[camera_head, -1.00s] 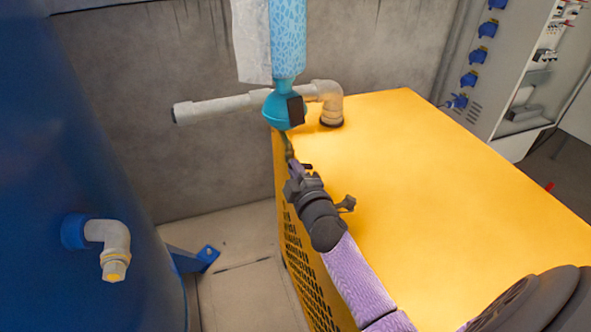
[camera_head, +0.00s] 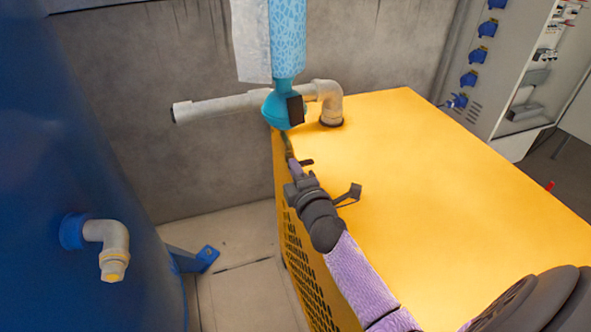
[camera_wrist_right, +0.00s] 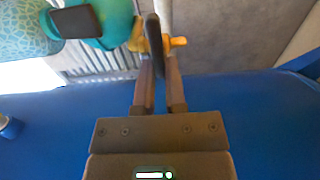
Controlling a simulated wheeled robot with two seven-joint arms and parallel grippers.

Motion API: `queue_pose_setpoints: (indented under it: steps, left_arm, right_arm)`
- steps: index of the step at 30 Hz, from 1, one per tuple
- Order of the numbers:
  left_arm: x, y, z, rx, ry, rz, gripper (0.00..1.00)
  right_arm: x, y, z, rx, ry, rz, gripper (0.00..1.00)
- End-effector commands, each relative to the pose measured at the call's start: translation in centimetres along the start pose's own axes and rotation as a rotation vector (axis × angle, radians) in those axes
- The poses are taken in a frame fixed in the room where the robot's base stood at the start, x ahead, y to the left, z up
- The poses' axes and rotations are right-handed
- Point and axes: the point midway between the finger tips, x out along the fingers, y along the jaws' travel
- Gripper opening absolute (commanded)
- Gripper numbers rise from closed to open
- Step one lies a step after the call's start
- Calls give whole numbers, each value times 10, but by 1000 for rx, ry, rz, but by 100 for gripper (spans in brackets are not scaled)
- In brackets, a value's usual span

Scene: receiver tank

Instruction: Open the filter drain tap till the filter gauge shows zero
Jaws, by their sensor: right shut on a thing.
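The teal filter housing (camera_head: 285,95) with a patterned body hangs at top centre in the head view. A dark square block (camera_head: 295,111) on its side may be the gauge; its face and reading are not visible. The drain tap (camera_head: 287,142) sits under the housing, small and partly hidden. In the right wrist view it shows as a brass piece (camera_wrist_right: 174,42) beside a black lever (camera_wrist_right: 153,42). My right gripper (camera_head: 294,165) is just below the housing, with its fingers (camera_wrist_right: 159,90) shut on the black lever. My left gripper is not in view.
A yellow cabinet (camera_head: 420,180) stands right of the tap, close to my right arm. A pale pipe (camera_head: 225,106) runs behind the housing. A blue tank (camera_head: 80,200) with a pipe elbow (camera_head: 115,240) stands left. Floor shows between tank and cabinet.

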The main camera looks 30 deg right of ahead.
Motion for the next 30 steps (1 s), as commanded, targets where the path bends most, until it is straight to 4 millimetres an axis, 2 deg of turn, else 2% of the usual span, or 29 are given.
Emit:
queue_pose_setpoints:
  steps: [4,5,6,9,10,17,20,30]
  left_arm:
    - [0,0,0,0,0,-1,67]
    - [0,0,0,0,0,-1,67]
    - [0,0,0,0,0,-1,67]
    - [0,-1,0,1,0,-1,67]
    - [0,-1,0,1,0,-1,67]
    - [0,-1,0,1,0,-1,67]
    - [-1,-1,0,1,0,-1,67]
    - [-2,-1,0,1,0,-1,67]
  right_arm:
    - [0,2,0,-1,1,6,0]
    - [0,2,0,-1,1,6,16]
    - [0,2,0,-1,1,6,25]
    - [0,2,0,0,1,5,46]
    - [0,2,0,0,1,4,50]
    - [0,1,0,1,1,3,50]
    - [-6,1,0,1,1,1,50]
    - [-79,2,0,1,0,2,50]
